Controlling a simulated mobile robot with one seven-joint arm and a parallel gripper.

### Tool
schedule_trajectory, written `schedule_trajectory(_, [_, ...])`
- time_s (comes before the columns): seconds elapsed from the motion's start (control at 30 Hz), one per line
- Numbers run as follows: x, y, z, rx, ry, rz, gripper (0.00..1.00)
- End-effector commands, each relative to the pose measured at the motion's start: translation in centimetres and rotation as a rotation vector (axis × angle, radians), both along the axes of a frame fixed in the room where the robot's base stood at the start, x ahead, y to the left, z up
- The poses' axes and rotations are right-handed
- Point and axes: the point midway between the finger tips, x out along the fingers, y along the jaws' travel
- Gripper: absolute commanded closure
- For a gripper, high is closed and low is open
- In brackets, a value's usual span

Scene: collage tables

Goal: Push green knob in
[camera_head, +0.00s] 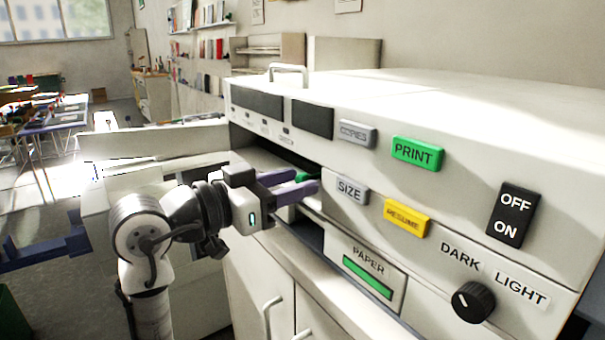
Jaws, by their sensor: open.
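A small green knob (301,177) shows at the dark open slot in the front of a large cream-white copier (450,115). Only a small part of it is visible, because my gripper's fingers cover the rest. My gripper (307,180) has two purple fingers, and it is open. The fingers point right, toward the slot, with the green knob showing between their tips. I cannot tell whether the fingers touch the knob.
The copier front carries a green PRINT button (416,153), a grey SIZE button (349,189), a yellow RESUME button (406,217), a black OFF/ON switch (513,214) and a dark dial (473,301). A cabinet (250,290) stands below. Tables stand at far left.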

Motion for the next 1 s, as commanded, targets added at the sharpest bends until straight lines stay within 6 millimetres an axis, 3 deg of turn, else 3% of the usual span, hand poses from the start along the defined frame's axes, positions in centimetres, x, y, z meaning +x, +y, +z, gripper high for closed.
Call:
schedule_trajectory(0.2, [1.3,-1.7,0.0,-0.001,-0.001,-0.001,0.59])
schedule_trajectory(0.53, [1.4,-2.0,0.0,-0.001,-0.001,0.001,0.59])
schedule_trajectory(0.83, [1.4,-1.9,0.0,-0.001,-0.001,0.001,0.98])
schedule_trajectory(1.0, [1.4,-1.9,0.0,0.000,-0.001,0.000,1.00])
